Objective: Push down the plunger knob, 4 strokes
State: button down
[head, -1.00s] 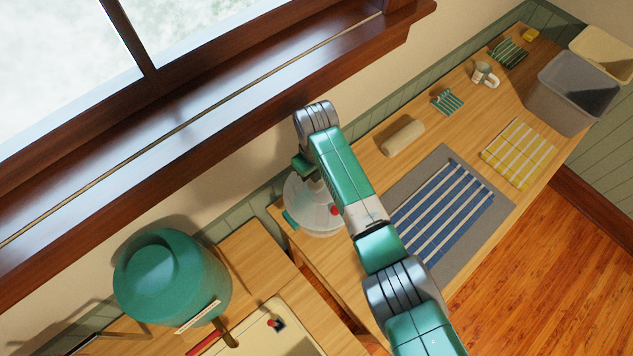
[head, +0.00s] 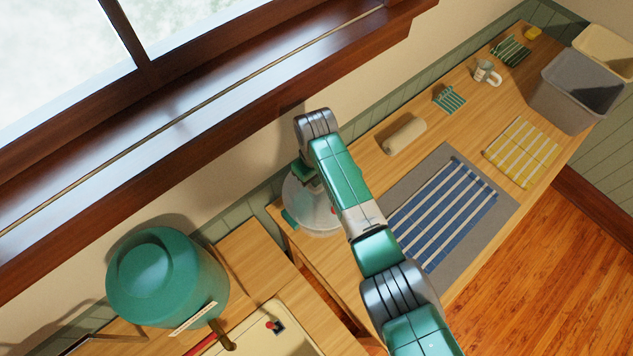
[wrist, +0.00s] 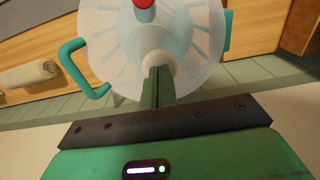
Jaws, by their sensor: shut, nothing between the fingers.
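The salad-spinner-like device (head: 318,222) has a clear lid and stands at the left end of the wooden counter, partly hidden by my arm. In the wrist view its pale round lid (wrist: 110,45) fills the top middle. A whitish plunger knob (wrist: 165,62) is at its centre, a red button (wrist: 143,3) is at the top edge, and a teal handle (wrist: 75,72) is at left. My gripper (wrist: 159,70) is shut and empty, its fingertips over the knob; contact and how far the knob is down cannot be told. In the head view my gripper (head: 303,174) is mostly hidden over the lid.
A teal drinks cooler (head: 165,280) stands at lower left beside a sink (head: 275,340). A blue striped towel on a grey mat (head: 408,185), a beige roll (head: 405,135), a mug (head: 486,72) and grey bin (head: 575,95) lie right. The window sill is close behind my arm.

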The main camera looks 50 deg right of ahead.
jog(key=shift+f, duration=0.35)
jog(key=shift+r+p, duration=2.1)
jog(key=shift+r, duration=0.15)
notch_tip(320, 180, up, 6)
jog(key=p, duration=0.5)
jog(key=shift+p, duration=0.3)
